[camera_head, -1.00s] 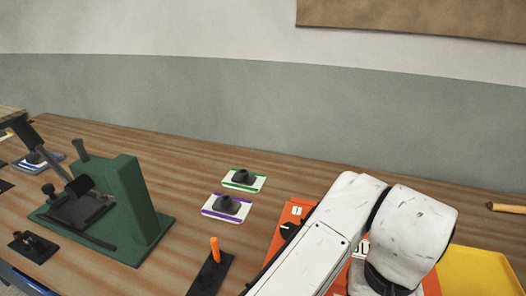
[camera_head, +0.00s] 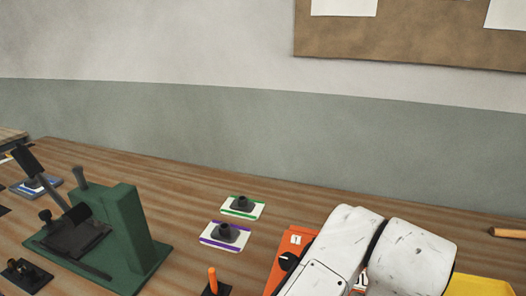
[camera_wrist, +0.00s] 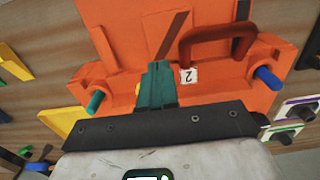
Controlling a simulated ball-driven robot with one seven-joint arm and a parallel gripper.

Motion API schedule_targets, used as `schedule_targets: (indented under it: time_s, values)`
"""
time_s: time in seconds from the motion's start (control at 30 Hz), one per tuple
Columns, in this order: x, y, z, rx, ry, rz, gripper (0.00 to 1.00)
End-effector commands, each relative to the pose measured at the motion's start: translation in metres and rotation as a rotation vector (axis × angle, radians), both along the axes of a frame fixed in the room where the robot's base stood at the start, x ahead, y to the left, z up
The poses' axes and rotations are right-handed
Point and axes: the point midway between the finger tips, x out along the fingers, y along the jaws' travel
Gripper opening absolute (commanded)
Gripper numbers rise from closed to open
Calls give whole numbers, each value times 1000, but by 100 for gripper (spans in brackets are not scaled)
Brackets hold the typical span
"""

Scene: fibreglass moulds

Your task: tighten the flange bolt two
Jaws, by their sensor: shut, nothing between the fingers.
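The orange mould (camera_wrist: 120,30) fills the upper middle of the wrist view, with a white tag marked 2 (camera_wrist: 189,76) on it. A blue bolt (camera_wrist: 268,78) sticks out at its right side and a teal bolt (camera_wrist: 96,102) at its left. I cannot tell which bolt is number two. My gripper (camera_wrist: 158,68) has its green fingers shut and empty, in front of the mould, left of the tag and between the two bolts. In the head view the orange mould (camera_head: 297,236) is mostly hidden behind my arm, and my gripper is out of sight.
A dark red handle (camera_wrist: 218,38) arches over the mould near the tag. In the head view a green press (camera_head: 122,225) stands at left. Cards with dark knobs, one green-edged (camera_head: 257,210) and one purple-edged (camera_head: 210,240), lie mid-bench. A yellow tray (camera_head: 485,287) is at right.

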Motion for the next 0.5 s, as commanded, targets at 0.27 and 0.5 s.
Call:
schedule_targets:
  time_s: [0.27, 0.5]
  values:
    - [0, 0, 33, 1, 2, -1, 0]
    - [0, 0, 55, 1, 2, 0, 0]
